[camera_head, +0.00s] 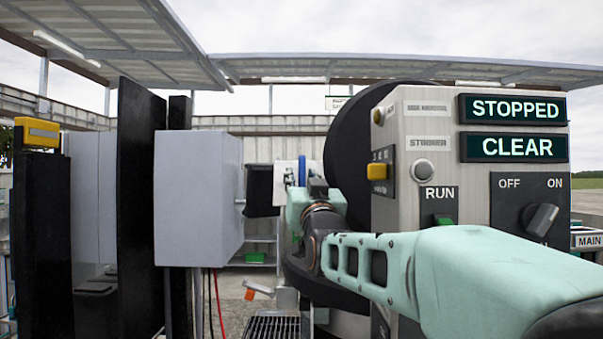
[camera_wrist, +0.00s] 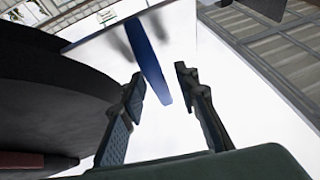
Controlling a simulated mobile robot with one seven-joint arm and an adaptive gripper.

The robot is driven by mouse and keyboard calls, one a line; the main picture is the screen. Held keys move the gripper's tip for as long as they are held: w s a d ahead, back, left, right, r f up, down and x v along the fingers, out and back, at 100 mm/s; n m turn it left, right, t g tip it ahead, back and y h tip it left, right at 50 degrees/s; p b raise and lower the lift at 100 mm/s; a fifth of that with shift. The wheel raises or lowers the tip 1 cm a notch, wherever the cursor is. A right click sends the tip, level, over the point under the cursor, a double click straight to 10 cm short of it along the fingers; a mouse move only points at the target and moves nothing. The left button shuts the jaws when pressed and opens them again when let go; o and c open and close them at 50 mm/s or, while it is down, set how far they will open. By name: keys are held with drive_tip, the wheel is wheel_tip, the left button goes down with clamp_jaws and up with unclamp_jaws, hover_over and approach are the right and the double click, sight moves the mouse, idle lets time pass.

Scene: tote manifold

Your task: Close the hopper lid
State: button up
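A white panel (camera_wrist: 215,60), which looks like the hopper lid, fills much of the wrist view. A blue strip (camera_wrist: 150,62), like a handle, runs along it. My gripper (camera_wrist: 160,78) is open, with one finger on each side of the strip's line; I cannot tell whether either touches it. In the head view, the blue strip (camera_head: 302,170) shows edge-on beside the white panel (camera_head: 284,174), just beyond my wrist. My fingers are mostly hidden there. The hopper's opening is not clearly visible.
A control panel (camera_head: 470,85) reading STOPPED and CLEAR stands close on the right, with a large black round body (camera_head: 350,140) behind it. A grey box (camera_head: 198,195) and black posts (camera_head: 140,200) stand left. A floor grate (camera_head: 272,326) lies below.

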drive_tip(key=shift+s, duration=0.1)
clamp_jaws()
idle(0.4)
